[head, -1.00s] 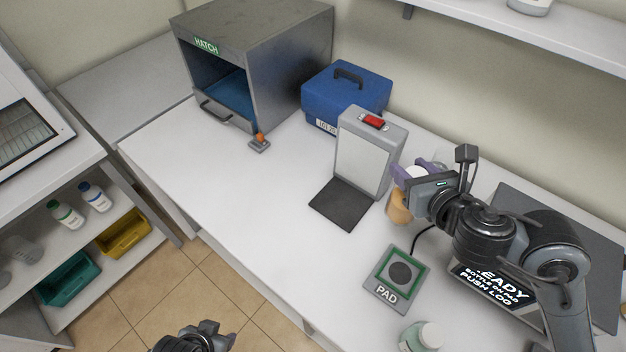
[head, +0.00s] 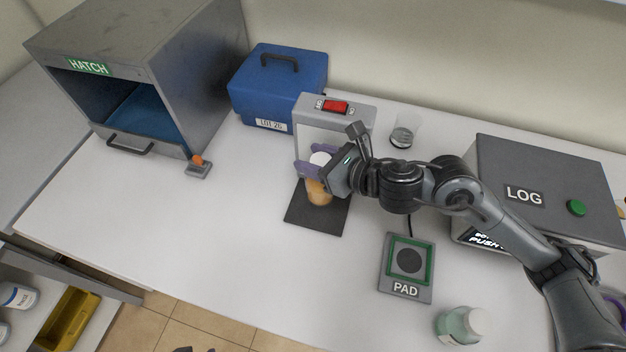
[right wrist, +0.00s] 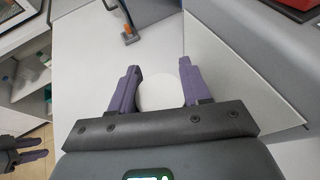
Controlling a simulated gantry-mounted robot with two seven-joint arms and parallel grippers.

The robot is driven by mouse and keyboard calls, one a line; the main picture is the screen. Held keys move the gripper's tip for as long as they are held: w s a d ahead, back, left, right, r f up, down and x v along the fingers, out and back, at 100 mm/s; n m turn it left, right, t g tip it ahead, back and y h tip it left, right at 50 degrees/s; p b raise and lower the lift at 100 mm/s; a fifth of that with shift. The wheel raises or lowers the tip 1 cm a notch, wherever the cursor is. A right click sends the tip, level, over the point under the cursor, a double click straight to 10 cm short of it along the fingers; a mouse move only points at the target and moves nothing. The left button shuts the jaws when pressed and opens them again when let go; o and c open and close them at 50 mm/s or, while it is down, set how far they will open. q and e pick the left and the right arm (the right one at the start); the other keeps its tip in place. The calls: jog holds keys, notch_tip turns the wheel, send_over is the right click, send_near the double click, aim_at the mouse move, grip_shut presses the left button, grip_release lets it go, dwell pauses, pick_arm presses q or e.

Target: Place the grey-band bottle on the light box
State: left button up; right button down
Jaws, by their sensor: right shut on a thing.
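The light box (head: 362,112) is a grey upright box with a red switch on top and a pale front panel. A black mat (head: 300,220) lies in front of it. My right gripper (head: 314,169) is shut on an amber bottle (head: 318,194) with a white cap, upright at the mat before the panel. Whether its base touches the mat is unclear, and no grey band can be made out. In the right wrist view the white cap (right wrist: 160,92) sits between the purple fingers. My left gripper (right wrist: 32,149) shows at that view's left edge, open and empty.
The pad (head: 418,284) and a green bottle (head: 458,325) stand at the front right. The LOG box (head: 530,165) is at right, a clear glass vessel (head: 401,137) behind my arm. The blue case (head: 270,90) and hatch (head: 215,100) stand left. The table's left front is clear.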

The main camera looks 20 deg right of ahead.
pick_arm(q)
jog(key=shift+a+f+b, duration=0.2)
jog(key=shift+f+b, duration=1.3)
jog(key=shift+f, duration=0.5)
pick_arm(e)
jog(key=shift+f, duration=2.55)
jog(key=shift+w+f, duration=0.1)
jog(key=c, duration=0.5)
grip_release()
pick_arm(q)
jog(key=shift+w+d, duration=0.1)
jog(key=shift+d, duration=0.05)
jog(key=shift+r+p, duration=1.35)
jog(key=shift+r, duration=0.15)
pick_arm(e)
jog(key=shift+v, duration=6.05)
